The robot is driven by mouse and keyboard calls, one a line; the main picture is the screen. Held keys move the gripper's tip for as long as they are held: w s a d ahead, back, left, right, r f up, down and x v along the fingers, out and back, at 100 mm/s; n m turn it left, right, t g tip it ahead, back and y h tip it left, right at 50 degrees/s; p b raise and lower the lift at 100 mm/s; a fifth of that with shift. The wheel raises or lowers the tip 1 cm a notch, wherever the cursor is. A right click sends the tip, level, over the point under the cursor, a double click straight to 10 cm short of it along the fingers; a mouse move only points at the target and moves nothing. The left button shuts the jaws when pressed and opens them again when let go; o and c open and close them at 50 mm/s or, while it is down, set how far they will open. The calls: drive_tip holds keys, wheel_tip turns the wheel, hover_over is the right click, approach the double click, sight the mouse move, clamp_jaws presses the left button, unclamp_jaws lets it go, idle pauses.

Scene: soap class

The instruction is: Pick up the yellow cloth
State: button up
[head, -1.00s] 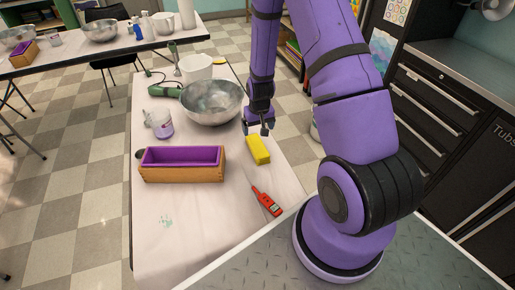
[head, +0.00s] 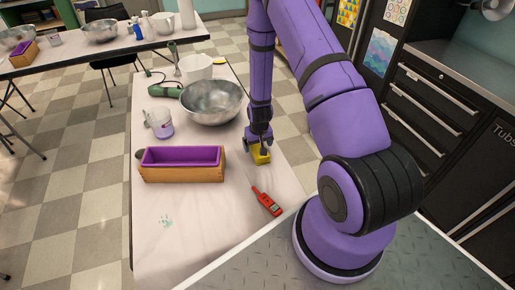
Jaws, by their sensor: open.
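The yellow cloth (head: 260,157) is a small folded yellow block on the white table, right of the wooden box. My gripper (head: 258,149) points down over the cloth with its fingers open. The fingers are at the cloth and hide part of its top and far side. I cannot tell whether they touch it.
A wooden box with a purple liner (head: 181,172) is left of the cloth, and a red thermometer (head: 267,202) lies in front. Behind stand a metal bowl (head: 211,104) and a clear cup (head: 160,125).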

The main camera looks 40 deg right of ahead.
drive_tip(key=shift+w+f, duration=0.1)
drive_tip(key=shift+f, duration=0.55)
drive_tip(key=c, duration=1.1)
drive_tip(key=shift+r, duration=0.1)
drive_tip(key=shift+r, duration=0.4)
wheel_tip(320, 180, up, 3)
drive_tip(key=shift+f, duration=0.1)
drive_tip(key=s+a, duration=0.1)
drive_tip(key=s, duration=0.4)
drive_tip(key=s+a, duration=0.2)
drive_tip(key=s, duration=0.3)
drive_tip(key=s+a+r, duration=0.1)
drive_tip(key=s, duration=0.4)
drive_tip(key=shift+s+a+r, duration=0.1)
drive_tip(key=shift+s+a, duration=0.1)
